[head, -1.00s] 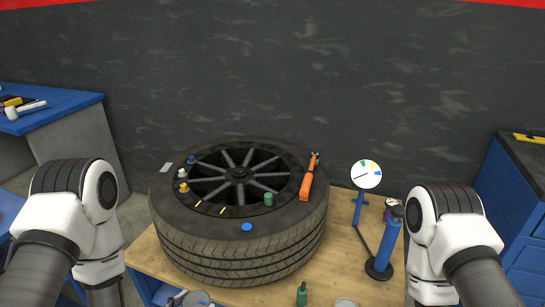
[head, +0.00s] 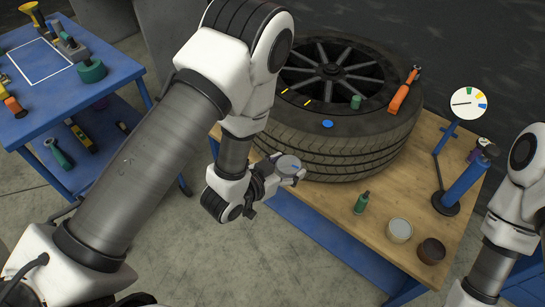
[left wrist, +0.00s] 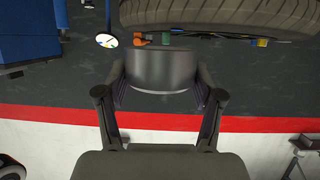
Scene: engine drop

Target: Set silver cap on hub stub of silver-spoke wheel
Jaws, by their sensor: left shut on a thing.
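The wheel lies flat on the wooden workbench, its black tyre (head: 345,155) around grey spokes. The hub stub (head: 332,71) stands bare at the centre of the spokes. My right gripper is outside the views.
On the tyre are a green cap (head: 355,102), a blue disc (head: 327,124) and an orange-handled tool (head: 402,94). My left arm hides the tyre's left part.

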